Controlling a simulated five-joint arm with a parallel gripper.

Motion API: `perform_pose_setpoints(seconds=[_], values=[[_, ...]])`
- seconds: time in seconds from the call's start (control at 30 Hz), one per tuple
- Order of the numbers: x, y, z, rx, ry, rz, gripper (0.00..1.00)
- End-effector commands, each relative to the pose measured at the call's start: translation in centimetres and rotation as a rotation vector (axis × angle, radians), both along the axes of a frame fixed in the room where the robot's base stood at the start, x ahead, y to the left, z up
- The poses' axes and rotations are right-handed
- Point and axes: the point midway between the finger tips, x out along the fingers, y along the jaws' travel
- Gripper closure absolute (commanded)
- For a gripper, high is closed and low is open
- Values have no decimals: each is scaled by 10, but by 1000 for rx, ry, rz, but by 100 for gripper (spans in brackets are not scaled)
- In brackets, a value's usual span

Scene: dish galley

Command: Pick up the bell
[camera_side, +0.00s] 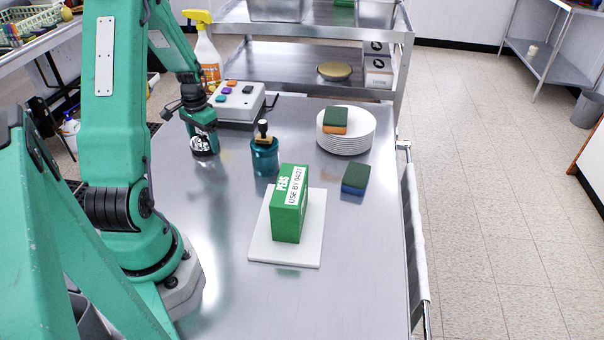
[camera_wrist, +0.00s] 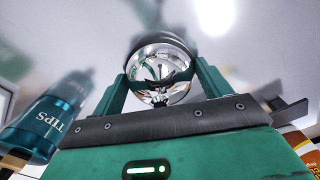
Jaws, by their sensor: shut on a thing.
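The bell (camera_wrist: 160,68) is a shiny, mirror-like metal dome with a dark rim, seen at the centre of the wrist view between the two green fingers. In the side view my gripper (camera_side: 205,152) is low over the left part of the steel table, and the silvery bell shows at its fingertips. In the wrist view my gripper (camera_wrist: 160,82) is shut on the bell, one finger on each side. I cannot tell whether the bell is clear of the table.
A teal TIPS jar (camera_side: 264,158) stands close to the right of my gripper. A control box with coloured buttons (camera_side: 238,102) is behind. A green box (camera_side: 289,205) stands on a white board (camera_side: 257,240). Stacked plates (camera_side: 345,140) and a sponge (camera_side: 355,179) are further right.

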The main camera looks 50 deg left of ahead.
Motion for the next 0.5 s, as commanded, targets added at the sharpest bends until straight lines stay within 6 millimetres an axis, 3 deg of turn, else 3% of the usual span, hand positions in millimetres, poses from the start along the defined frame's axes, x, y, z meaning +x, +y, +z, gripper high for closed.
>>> perform_pose_setpoints(seconds=[0.33,0.5], values=[[1,1,40,6,-4,0,54],[13,-29,56,4,-3,-6,54]])
